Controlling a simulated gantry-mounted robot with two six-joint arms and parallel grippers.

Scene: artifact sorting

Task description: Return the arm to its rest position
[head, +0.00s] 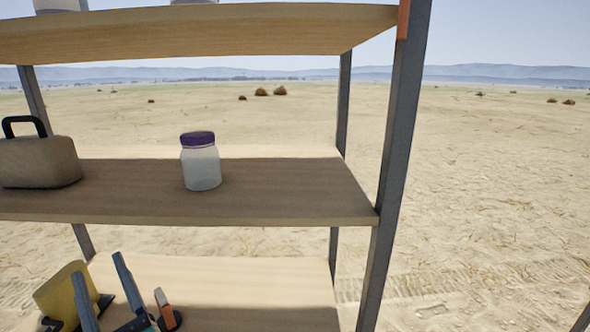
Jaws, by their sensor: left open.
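My left gripper (97,263) appears at the lower left as two parallel grey fingers pointing up and away. The fingers stand apart, with no object clearly held between them. The gripper is in front of the lower shelf, below the middle shelf. Its wrist and most of the arm are cut off by the bottom edge of the view. A yellow object (55,297) shows just behind and left of the fingers. My right gripper is not in view.
A clear jar with a purple lid (201,164) stands upright on the middle wooden shelf (290,195). A tan case with a black handle (40,161) is at its left. An orange-and-dark item (164,305) is low left. A metal post (393,170) bounds the rack; open desert lies right.

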